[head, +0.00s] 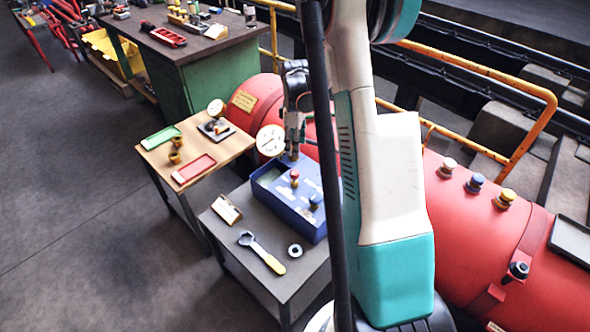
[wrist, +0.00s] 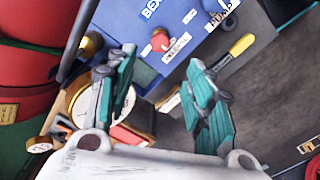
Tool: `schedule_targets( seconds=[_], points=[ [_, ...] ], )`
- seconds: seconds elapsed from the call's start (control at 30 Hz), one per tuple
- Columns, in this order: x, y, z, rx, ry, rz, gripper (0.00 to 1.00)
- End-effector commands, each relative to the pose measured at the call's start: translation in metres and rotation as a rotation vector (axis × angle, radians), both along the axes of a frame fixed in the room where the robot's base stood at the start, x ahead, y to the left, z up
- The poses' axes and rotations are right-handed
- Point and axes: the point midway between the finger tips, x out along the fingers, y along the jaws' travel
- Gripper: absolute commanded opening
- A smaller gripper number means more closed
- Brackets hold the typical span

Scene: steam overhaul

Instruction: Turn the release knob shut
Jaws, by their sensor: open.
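A blue box (head: 281,205) stands on the grey bench, with a red knob (head: 294,175) and a blue knob (head: 315,201) on its top. In the wrist view the red knob (wrist: 160,41) is beside a small white label that I cannot read clearly. Another label by the blue knob seems to read "PUMP". My gripper (head: 293,153) hangs over the far end of the blue box, behind the red knob. In the wrist view my gripper (wrist: 160,62) is open and empty, its teal fingers apart. The red knob shows beyond the fingertips, not touched.
A wrench with a yellow handle (head: 262,253), a nut (head: 295,250) and a card stand (head: 227,210) are on the grey bench (head: 285,276). A white dial gauge (head: 270,141) stands near my gripper. The red boiler (head: 460,240) lies to the right, with several knobs.

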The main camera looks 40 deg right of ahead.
Motion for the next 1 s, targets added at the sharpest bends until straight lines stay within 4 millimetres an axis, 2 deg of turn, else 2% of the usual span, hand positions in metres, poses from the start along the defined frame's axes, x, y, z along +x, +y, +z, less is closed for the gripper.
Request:
schedule_targets(
  seconds=[0.6,0.8,1.0],
  points=[
    [0.000,0.001,-0.109,0.000,-0.001,0.000,0.48],
    [0.000,0.001,-0.129,0.000,-0.001,0.000,0.48],
    [0.000,0.001,-0.134,0.000,-0.001,0.000,0.48]
  ],
)
